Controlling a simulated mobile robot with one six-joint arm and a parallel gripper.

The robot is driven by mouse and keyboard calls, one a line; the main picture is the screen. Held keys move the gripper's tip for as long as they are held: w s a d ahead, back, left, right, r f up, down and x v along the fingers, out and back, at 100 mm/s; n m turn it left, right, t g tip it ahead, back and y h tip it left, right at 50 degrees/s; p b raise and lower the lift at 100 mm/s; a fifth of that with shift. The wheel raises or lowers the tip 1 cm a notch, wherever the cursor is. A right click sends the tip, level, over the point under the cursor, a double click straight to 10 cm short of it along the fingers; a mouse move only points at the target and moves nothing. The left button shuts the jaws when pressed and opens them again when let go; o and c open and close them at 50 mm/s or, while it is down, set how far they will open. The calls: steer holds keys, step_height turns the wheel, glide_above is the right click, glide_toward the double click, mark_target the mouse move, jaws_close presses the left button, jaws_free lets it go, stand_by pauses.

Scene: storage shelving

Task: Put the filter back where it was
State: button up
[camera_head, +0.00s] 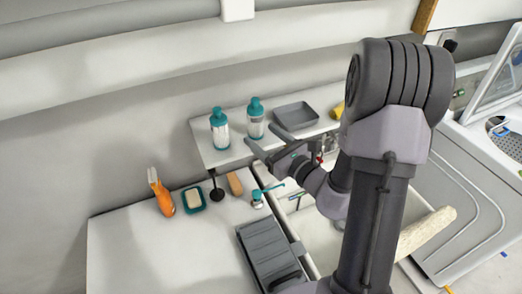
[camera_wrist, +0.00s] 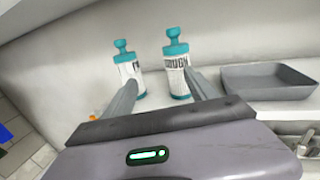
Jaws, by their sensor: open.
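My gripper (camera_head: 262,154) is open and empty, near the front edge of the white shelf (camera_head: 222,157). In the wrist view its fingers (camera_wrist: 162,80) spread apart toward two white bottles with teal caps, the left bottle (camera_wrist: 129,68) and the right bottle (camera_wrist: 177,66). Both bottles stand upright on the shelf, and they also show in the head view as the left one (camera_head: 219,130) and the right one (camera_head: 255,120). Nothing is clearly recognizable as the filter; a pale cylinder (camera_head: 425,230) lies at the right, partly behind my arm, and I cannot tell what it is.
A grey tray (camera_head: 295,116) sits right of the bottles. A grey-white machine (camera_head: 455,190) stands at the right.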

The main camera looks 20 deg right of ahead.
steer(key=s+a+r+n+g+y, duration=0.4)
steer(key=s+a+n+g, duration=0.3)
steer(key=a, duration=0.4)
steer(key=s+a+r+n+g+y, duration=0.35)
steer(key=s+a+n, duration=0.25)
steer(key=a+n, duration=0.45)
steer(key=s+f+n+g+h, duration=0.1)
steer(key=s+n+g+h, duration=0.15)
steer(key=s, duration=0.25)
steer(key=s+f+n+g+h, duration=0.2)
steer(key=s+n, duration=0.2)
steer(key=s, duration=0.2)
steer(key=d+r+n+t+h, duration=0.3)
steer(key=d+n+h, duration=0.1)
steer(key=d, duration=0.3)
steer(key=shift+s+r+h, duration=0.15)
steer(key=shift+h, duration=0.65)
steer(key=shift+s, duration=0.15)
